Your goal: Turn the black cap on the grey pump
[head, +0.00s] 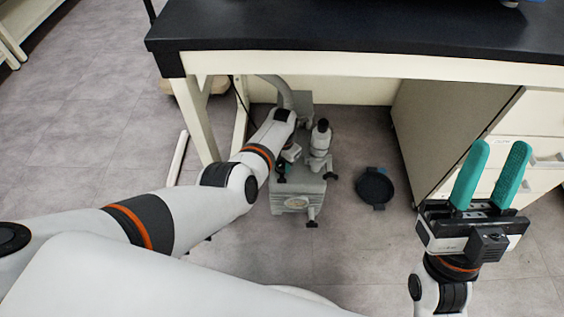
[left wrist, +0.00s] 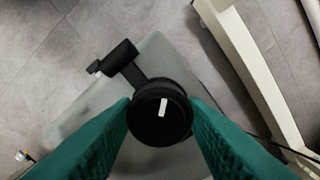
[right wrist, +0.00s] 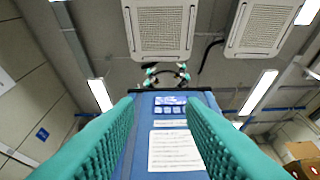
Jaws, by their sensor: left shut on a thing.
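The grey pump (head: 297,187) stands on the floor under the black-topped bench; its pale top also shows in the left wrist view (left wrist: 160,58). The black cap (left wrist: 160,115) is round with a white mark and sits between the green fingers of my left gripper (left wrist: 162,118), which are shut on it from both sides. In the head view the cap is hidden by my left arm, which reaches down to the pump's left side. My right gripper (head: 490,175) is raised at the right with its green fingers apart and nothing between them.
The bench (head: 350,66) overhangs the pump, with a bench leg (head: 193,118) to its left. A round black dish (head: 375,187) lies on the floor right of the pump. A drawer cabinet (head: 440,125) stands further right. Floor in front is clear.

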